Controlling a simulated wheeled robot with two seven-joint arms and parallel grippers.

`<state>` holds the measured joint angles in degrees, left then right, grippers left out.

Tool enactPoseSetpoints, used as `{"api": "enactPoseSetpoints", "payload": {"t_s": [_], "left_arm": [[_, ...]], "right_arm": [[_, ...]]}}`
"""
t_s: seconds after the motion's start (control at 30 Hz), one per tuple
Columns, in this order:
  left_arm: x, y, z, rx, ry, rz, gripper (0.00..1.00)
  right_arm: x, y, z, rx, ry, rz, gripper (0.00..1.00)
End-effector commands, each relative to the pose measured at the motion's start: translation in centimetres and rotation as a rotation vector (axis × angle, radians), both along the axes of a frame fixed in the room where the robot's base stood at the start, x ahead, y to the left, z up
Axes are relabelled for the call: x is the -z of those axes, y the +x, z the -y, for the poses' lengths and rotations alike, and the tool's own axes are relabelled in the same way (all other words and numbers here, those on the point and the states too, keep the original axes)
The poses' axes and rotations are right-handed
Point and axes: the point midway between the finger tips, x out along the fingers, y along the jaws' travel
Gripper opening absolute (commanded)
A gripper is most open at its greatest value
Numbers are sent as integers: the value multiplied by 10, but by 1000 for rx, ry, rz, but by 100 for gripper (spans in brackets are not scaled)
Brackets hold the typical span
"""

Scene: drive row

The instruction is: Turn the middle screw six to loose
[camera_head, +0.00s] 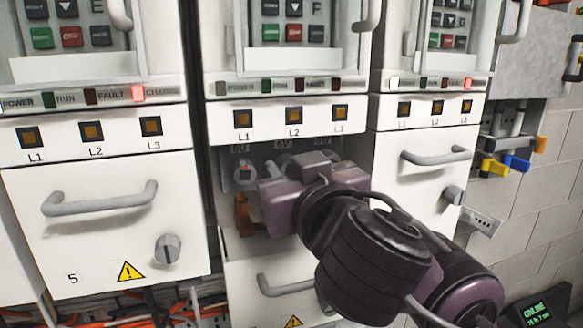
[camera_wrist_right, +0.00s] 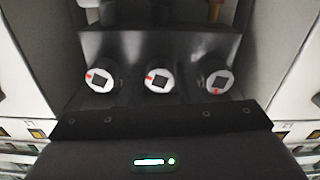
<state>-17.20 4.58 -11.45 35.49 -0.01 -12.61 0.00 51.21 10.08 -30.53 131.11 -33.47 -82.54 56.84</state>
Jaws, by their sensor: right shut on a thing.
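The middle cabinet has a grey recess below its L1, L2 and L3 lamps. In the right wrist view, three round screws with white rings, dark square centres and red marks sit in a row. The middle screw (camera_wrist_right: 157,79) has its red mark at the left of its ring. The screws beside it are the left one (camera_wrist_right: 101,79) and the right one (camera_wrist_right: 220,82). My right gripper (camera_head: 272,200) is in front of the recess in the head view and hides much of it. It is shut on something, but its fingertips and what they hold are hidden. My left gripper is not in view.
A brown lug (camera_head: 243,214) hangs left of my right gripper. A drawer handle (camera_head: 287,283) is below it. Drawer handles also stick out on the left cabinet (camera_head: 98,199) and right cabinet (camera_head: 436,157). Orange cables (camera_head: 135,317) lie at the bottom left.

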Motion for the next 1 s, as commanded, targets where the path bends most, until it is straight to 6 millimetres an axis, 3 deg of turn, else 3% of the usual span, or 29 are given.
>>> {"api": "enactPoseSetpoints", "payload": {"t_s": [1.0], "left_arm": [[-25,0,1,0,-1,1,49]], "right_arm": [[-1,0,0,1,-909,296,9]]}}
